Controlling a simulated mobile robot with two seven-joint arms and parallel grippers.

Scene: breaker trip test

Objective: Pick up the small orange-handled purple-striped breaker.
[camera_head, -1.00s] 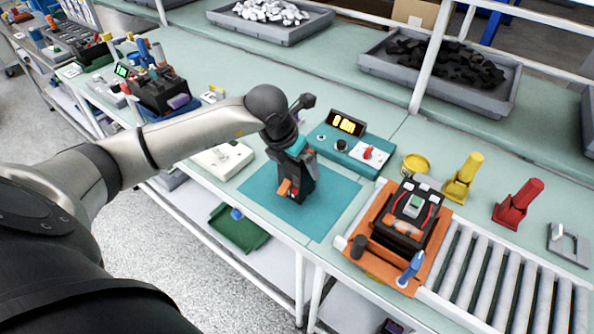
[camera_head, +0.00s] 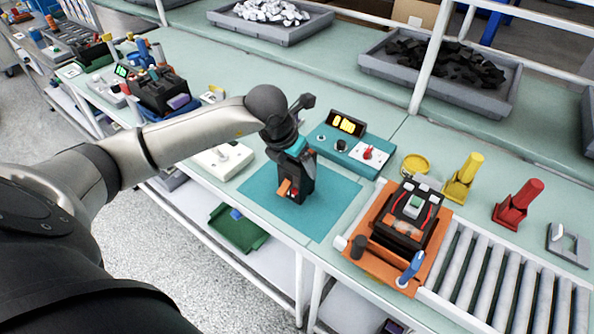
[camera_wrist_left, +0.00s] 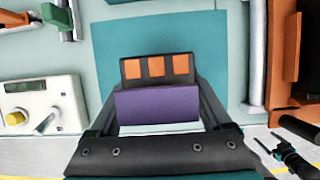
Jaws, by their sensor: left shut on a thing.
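The breaker (camera_wrist_left: 157,70) is a dark block with three orange squares along its far edge and a purple band on its near side. It sits between the two fingers of my left gripper (camera_wrist_left: 160,105) in the left wrist view. In the head view my left gripper (camera_head: 300,178) points down over the teal mat (camera_head: 335,198) and is shut on the breaker. The breaker's orange handle (camera_head: 284,188) shows beside the fingers; most of its body is hidden. I cannot tell whether it touches the mat.
A teal test unit (camera_head: 348,147) with a lit display stands behind the mat. An orange fixture (camera_head: 377,262) holding a black device is to the right, beside a roller conveyor (camera_head: 500,285). A white box (camera_head: 222,158) with a knob is left of the mat. The mat's right part is clear.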

